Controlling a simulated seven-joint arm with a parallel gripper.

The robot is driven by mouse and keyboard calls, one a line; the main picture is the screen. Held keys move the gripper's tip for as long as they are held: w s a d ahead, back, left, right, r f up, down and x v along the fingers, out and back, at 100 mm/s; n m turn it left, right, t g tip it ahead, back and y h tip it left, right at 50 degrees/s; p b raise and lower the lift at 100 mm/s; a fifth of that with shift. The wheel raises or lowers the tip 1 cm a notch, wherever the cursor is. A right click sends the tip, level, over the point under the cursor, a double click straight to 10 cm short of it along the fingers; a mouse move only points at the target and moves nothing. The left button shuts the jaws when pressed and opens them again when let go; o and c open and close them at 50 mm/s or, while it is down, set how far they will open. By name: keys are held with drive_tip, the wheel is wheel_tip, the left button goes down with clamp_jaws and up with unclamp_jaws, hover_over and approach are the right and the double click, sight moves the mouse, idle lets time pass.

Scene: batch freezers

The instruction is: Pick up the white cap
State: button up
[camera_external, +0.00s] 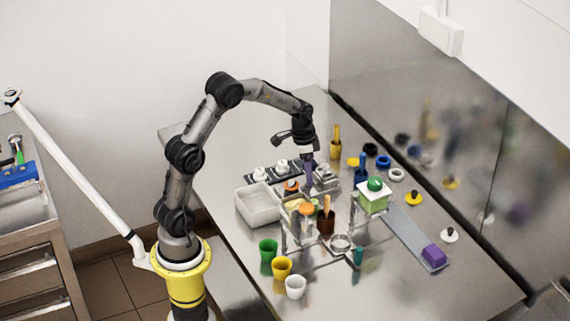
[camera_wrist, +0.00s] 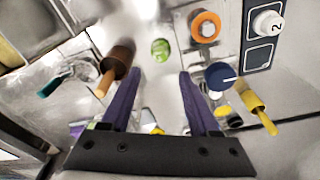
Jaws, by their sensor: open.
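A small white cap (camera_external: 449,235) with a knob on top sits on the steel table at the right, near the back wall. My gripper (camera_external: 309,182) points down over the middle of the table, well to the left of that cap. In the wrist view my gripper's two purple fingers (camera_wrist: 159,75) are spread apart with nothing between them. White numbered pieces (camera_external: 281,166) stand on a dark tray left of my gripper. One, marked 2, shows in the wrist view (camera_wrist: 267,23). I cannot make out the white cap on the right in the wrist view.
A purple block (camera_external: 434,255) lies on a grey strip, left of the cap. A yellow cap (camera_external: 413,199) and a white ring (camera_external: 396,174) lie farther back. A clear stand, a brown pot (camera_external: 325,222) and a green-and-white box (camera_external: 372,198) crowd the middle. The front right is clear.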

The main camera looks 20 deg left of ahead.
hover_over(314, 201)
drive_tip(key=a, duration=0.1)
drive_tip(key=f, duration=0.6)
drive_tip(key=shift+s+f, duration=0.25)
drive_tip(key=shift+s, duration=0.05)
drive_tip(key=shift+w+d+f, duration=0.1)
drive_tip(key=shift+d+f, duration=0.05)
drive_tip(key=shift+f, duration=0.75)
drive_tip(key=shift+w+d+f, duration=0.1)
drive_tip(key=shift+d+f, duration=0.05)
drive_tip(key=shift+f, duration=0.7)
drive_tip(key=shift+w+d+f, duration=0.1)
drive_tip(key=shift+d+f, duration=0.05)
drive_tip(key=shift+f, duration=0.75)
clamp_jaws()
drive_tip(key=shift+r, duration=0.15)
